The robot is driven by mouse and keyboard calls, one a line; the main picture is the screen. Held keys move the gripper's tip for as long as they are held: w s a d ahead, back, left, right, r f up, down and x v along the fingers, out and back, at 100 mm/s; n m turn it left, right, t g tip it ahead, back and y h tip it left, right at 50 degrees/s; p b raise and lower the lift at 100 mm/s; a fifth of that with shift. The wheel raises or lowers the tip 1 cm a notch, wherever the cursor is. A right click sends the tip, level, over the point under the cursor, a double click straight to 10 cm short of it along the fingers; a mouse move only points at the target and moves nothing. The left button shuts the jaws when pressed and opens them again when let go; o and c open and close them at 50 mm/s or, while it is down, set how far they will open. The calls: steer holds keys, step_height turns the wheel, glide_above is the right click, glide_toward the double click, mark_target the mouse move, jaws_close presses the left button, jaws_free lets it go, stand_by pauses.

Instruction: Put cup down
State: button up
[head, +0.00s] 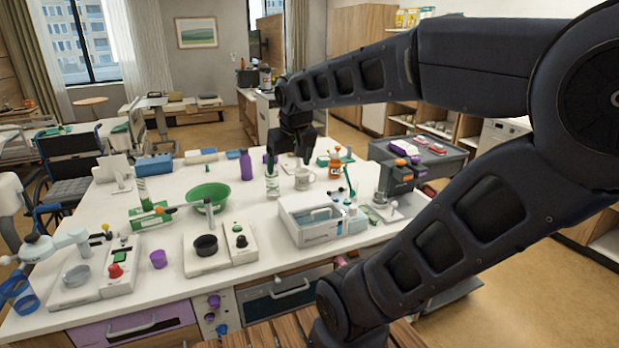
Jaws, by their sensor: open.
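A white cup (304,180) with a dark print stands upright on the white counter (240,262), toward its far side. My gripper (289,158) is at the end of my dark arm, pointing down just above and behind the cup in the picture. Its jaws are open. It holds nothing that I can see. The fingertips are small and partly lost among the things behind. I cannot tell whether one touches the cup's rim.
Close left of the cup stands a clear bottle (272,182) with a green label. A purple bottle (246,165) and a green bowl (209,196) are further left. An orange pot (336,169) is at right, and a white box (311,220) is in front.

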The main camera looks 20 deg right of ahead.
steer(key=s+d+f, duration=0.2)
steer(key=s+d, duration=0.1)
steer(key=s, duration=0.3)
steer(key=shift+s+f+m, duration=0.15)
steer(key=shift+s+m, duration=0.05)
steer(key=shift+m, duration=0.2)
